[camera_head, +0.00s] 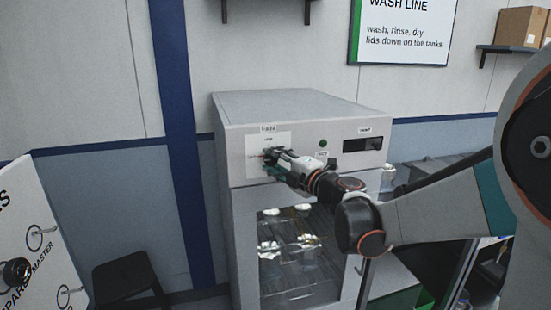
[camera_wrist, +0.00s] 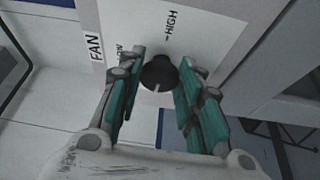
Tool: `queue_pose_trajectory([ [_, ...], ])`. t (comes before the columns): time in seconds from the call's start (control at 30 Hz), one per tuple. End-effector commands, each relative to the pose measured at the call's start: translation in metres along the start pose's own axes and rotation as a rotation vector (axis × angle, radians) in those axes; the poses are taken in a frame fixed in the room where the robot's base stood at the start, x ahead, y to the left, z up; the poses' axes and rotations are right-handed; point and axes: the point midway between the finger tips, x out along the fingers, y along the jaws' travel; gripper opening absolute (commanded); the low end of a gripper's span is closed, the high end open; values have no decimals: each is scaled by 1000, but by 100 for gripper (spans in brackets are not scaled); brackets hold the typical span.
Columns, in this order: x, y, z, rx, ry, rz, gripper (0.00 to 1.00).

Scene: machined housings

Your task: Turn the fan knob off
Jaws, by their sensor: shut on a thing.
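The fan knob (camera_wrist: 159,72) is a round black knob with a pale pointer line. It sits on a white plate (camera_wrist: 205,35) marked FAN, with HIGH and a partly covered LOW in the wrist view. The pointer line shows on the knob's side toward my palm. My gripper (camera_wrist: 161,64) has its two teal-padded fingers on either side of the knob, shut on it. In the head view my gripper (camera_head: 272,160) reaches the plate (camera_head: 256,143) on the upper left front of a grey cabinet (camera_head: 300,105). The knob is hidden there behind the fingers.
The cabinet front also has a green lamp (camera_head: 323,143) and a dark display (camera_head: 362,144). Below is a glass door (camera_head: 300,275) with several items on racks. A black stool (camera_head: 123,278) and a slanted white board (camera_head: 40,225) stand at left.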

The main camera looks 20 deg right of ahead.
Motion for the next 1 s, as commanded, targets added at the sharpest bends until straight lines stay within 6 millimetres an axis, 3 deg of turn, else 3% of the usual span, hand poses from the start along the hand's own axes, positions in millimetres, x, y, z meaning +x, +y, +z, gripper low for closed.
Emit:
queue_pose_trajectory([
  [0.67,0,0,-1,-57,1,-24,9],
  [0.7,0,0,-1,-57,1,-24,40],
  [0.77,0,0,-1,-56,1,-23,53],
  [1.0,0,0,0,-55,1,-23,54],
])
